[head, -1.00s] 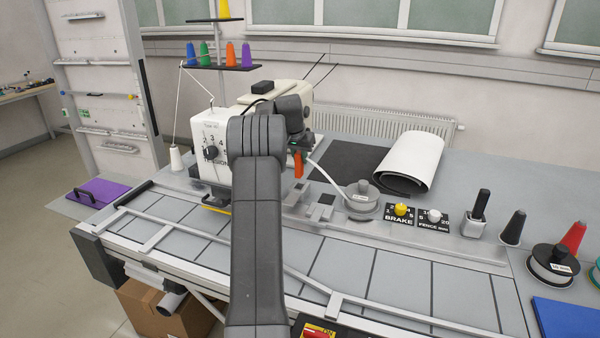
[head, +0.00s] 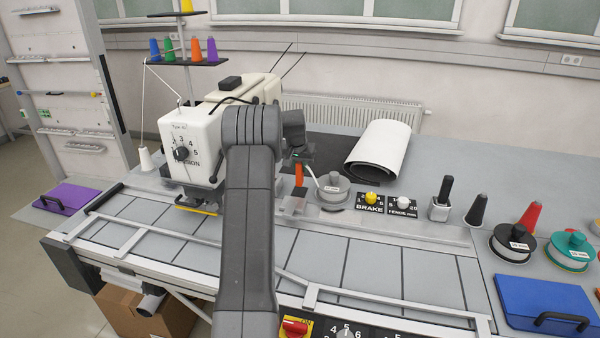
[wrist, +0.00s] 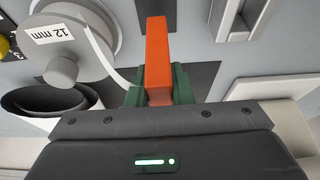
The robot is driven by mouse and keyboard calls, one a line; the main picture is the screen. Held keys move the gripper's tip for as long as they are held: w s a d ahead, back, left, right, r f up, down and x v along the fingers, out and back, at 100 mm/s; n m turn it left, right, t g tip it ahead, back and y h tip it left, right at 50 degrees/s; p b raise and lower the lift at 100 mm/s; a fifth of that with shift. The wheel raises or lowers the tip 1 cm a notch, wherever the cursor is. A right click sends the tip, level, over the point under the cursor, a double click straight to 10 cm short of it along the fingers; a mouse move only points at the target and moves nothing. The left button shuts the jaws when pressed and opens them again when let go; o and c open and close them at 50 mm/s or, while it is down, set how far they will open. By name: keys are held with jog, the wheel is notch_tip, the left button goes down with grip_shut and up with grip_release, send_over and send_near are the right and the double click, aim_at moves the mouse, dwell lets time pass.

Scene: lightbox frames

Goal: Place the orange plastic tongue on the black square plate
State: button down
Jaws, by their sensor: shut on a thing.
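My gripper (head: 299,163) is shut on the orange plastic tongue (head: 299,176), above the grey worktop just left of the tape reel. In the wrist view the orange tongue (wrist: 158,55) stands out from between the green fingertips (wrist: 158,92). Its far end overlaps a dark square patch that looks like the black square plate (wrist: 155,6), at the top edge of that view. I cannot tell whether they touch.
The tape reel (head: 333,190) stands close to the right of my gripper, its white tape slanting near it. The sewing machine (head: 192,145) stands left. A white roll (head: 383,148) lies behind. Brake and fence knobs, cones and a blue box (head: 545,305) are to the right.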

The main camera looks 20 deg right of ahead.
aim_at(300, 173)
jog(key=shift+f, duration=1.55)
jog(key=c, duration=1.3)
grip_release()
jog(key=shift+r, duration=0.35)
jog(key=b+v, duration=0.2)
jog(key=v, duration=0.9)
jog(key=shift+s+a+r, duration=0.1)
jog(key=shift+a+r, duration=0.05)
jog(key=shift+r, duration=0.2)
